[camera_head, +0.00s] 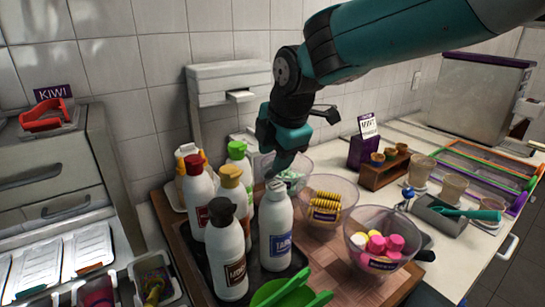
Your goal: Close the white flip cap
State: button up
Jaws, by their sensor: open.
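A white bottle (276,235) with a blue label stands upright on the dark tray (258,300), at the right of the bottle group. Its white flip cap (277,184) is on top; it is too small to tell how far its lid stands open. My gripper (281,168) comes down from above, just over this cap, its teal fingers pointing downward. It is open with nothing seen held. I cannot tell whether a fingertip touches the cap.
Other bottles crowd the left, with black (222,211), yellow (231,175), red (194,164) and green (237,149) caps. Clear bowls of toppings (383,236) stand to the right. A green scoop (288,288) lies in front. A wall-mounted dispenser (228,84) is behind.

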jog(key=shift+x, duration=1.25)
grip_shut()
jog(key=shift+f+b, duration=0.1)
jog(key=shift+b, duration=0.2)
